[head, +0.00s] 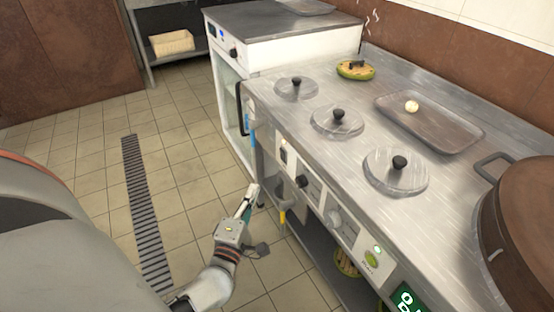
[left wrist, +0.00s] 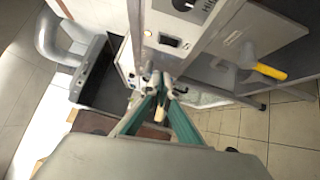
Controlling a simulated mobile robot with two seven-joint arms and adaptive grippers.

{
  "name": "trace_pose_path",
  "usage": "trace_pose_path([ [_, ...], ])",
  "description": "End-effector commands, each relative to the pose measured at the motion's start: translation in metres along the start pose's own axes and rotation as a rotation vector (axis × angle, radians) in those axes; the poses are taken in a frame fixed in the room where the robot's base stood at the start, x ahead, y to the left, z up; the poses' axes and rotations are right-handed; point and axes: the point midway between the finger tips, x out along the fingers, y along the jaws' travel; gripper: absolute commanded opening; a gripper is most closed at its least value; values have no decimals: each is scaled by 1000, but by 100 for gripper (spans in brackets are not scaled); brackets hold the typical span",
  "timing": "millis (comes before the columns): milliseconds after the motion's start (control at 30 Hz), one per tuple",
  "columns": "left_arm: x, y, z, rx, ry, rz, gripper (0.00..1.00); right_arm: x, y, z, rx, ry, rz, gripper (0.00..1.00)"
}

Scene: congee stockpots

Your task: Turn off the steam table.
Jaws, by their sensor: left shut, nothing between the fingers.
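The steam table (head: 340,160) is a long steel counter with round lids on top. Its front panel carries a rocker switch (head: 283,156), a black knob (head: 302,181), a grey knob (head: 334,216) and a lit green lamp (head: 377,250). My left gripper (head: 251,193) is shut and empty, in front of the panel's far end, lower than the switch and apart from it in the picture. In the left wrist view the closed fingertips (left wrist: 160,84) lie just below a dark rocker switch (left wrist: 170,41), with part of a knob (left wrist: 183,5) above. My right gripper is out of view.
A yellow-handled tool (head: 283,214) hangs under the panel; its handle also shows in the left wrist view (left wrist: 270,71). A large brown pot (head: 520,225) stands at the right. A white appliance (head: 235,50) stands beyond the counter. The tiled floor at left is clear.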

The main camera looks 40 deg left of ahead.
Motion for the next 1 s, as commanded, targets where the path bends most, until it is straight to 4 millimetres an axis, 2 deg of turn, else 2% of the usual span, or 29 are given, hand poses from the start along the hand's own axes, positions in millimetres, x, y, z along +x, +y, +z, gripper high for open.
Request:
trace_pose_path([
  [267,9,0,0,3,-1,0,0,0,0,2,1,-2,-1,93],
  [567,62,-1,0,2,0,1,0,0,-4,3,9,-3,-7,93],
  [767,100,-1,0,3,0,0,0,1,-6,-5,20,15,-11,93],
  [1000,122,-2,22,2,-1,-3,0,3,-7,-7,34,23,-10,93],
])
